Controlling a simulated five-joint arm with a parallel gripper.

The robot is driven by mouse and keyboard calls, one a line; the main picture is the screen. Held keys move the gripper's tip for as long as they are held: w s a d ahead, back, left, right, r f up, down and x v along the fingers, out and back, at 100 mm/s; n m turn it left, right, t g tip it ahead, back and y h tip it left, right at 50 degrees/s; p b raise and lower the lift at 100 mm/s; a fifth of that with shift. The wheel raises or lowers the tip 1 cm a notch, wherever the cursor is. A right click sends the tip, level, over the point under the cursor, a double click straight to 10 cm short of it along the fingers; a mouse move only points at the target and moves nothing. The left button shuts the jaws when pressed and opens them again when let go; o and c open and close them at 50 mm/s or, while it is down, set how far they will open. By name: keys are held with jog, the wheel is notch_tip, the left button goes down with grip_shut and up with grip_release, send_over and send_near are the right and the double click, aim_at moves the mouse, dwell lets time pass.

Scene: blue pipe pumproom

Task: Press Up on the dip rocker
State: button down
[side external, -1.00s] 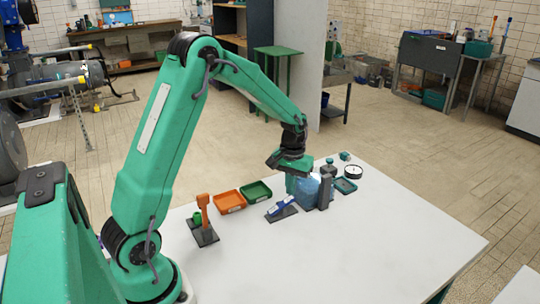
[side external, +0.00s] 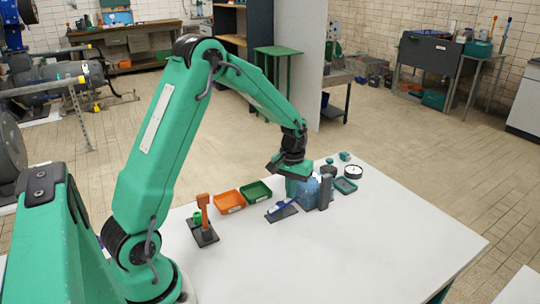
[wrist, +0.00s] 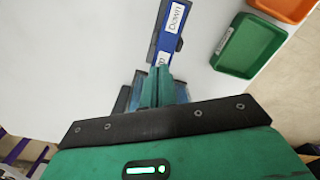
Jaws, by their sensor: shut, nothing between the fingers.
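The dip rocker (side external: 281,208) is a blue bar on a dark base, lying on the white table. In the wrist view the rocker (wrist: 171,35) shows a "Down" label at its far end. At its near end only part of another label, ending in "p", shows; the rest is hidden behind my fingers. My gripper (wrist: 157,72) is shut and empty, its fingertips over that near end. In the side view my gripper (side external: 297,194) is low, just behind and right of the rocker. I cannot tell whether the tips touch it.
A blue jug (side external: 311,191) and a dark upright block (side external: 325,192) stand close right of my gripper. A green tray (side external: 257,191) and an orange tray (side external: 229,201) lie to the left. An orange upright piece (side external: 203,210) stands further left. The table's front right is clear.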

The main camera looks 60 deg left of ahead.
jog(key=shift+s+f, duration=0.1)
jog(key=shift+f, duration=1.05)
dwell(0.3)
jog(key=shift+r, duration=0.1)
jog(key=shift+r, duration=4.3)
jog(key=shift+r, duration=0.1)
jog(key=s+d+r+m+t, duration=0.3)
jog(key=s+d+r, duration=0.45)
jog(key=r, duration=0.25)
jog(key=s+d+r+m+t, duration=0.1)
jog(key=s+d, duration=0.1)
jog(key=s, duration=0.4)
jog(key=s+d+r+m+t, duration=0.1)
jog(key=s+d+m, duration=0.1)
jog(key=s, duration=0.5)
jog(key=shift+s+d+r+t, duration=0.25)
jog(key=shift+d+r+t, duration=0.05)
jog(key=shift+d, duration=0.2)
